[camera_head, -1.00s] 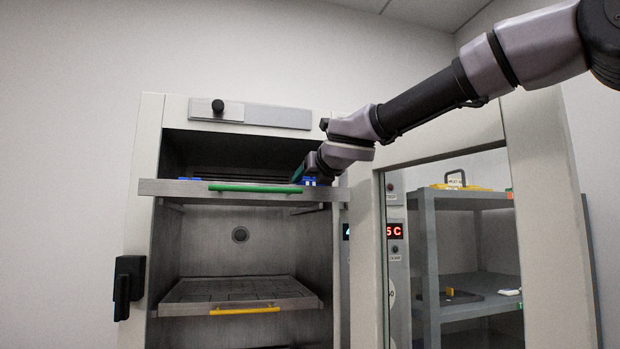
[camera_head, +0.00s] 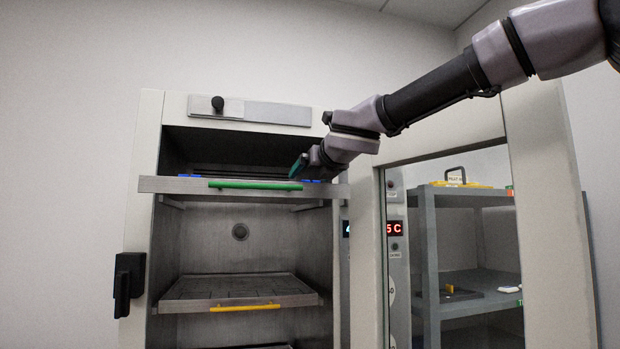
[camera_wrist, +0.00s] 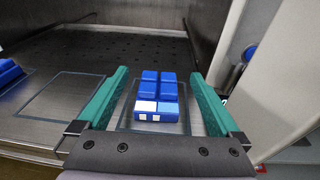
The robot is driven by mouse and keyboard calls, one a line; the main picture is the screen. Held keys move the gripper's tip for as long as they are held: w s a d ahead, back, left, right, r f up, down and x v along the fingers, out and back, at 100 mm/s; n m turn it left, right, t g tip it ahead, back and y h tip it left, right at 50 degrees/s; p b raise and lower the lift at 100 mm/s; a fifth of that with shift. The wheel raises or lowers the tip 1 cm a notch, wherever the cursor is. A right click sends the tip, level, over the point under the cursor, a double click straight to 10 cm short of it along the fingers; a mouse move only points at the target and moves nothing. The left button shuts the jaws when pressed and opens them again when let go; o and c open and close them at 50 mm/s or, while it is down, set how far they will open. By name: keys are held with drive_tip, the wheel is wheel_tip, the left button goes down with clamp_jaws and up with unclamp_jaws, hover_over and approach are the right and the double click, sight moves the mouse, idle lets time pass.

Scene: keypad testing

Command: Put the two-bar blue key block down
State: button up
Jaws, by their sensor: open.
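The blue key block (camera_wrist: 157,96) lies in an outlined rectangle on the metal top shelf. It has raised blue keys, a white patch at its near left, and two small white marks on its front face. My gripper (camera_wrist: 158,73) is open, with one teal finger on each side of the block and gaps to both. In the head view my gripper (camera_head: 299,165) is just above the right part of the green-handled shelf (camera_head: 160,186). Only a thin blue strip of the block shows there.
Another blue block (camera_wrist: 8,72) sits at the left edge of the wrist view, beside an empty outlined slot (camera_wrist: 65,95). The cabinet's side wall is close on the right. A lower shelf with a yellow handle (camera_head: 245,307) is below. The open door (camera_head: 545,230) stands at right.

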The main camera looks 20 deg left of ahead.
drive_tip(key=v, duration=1)
drive_tip(key=shift+d+r, duration=0.2)
drive_tip(key=shift+s, duration=0.15)
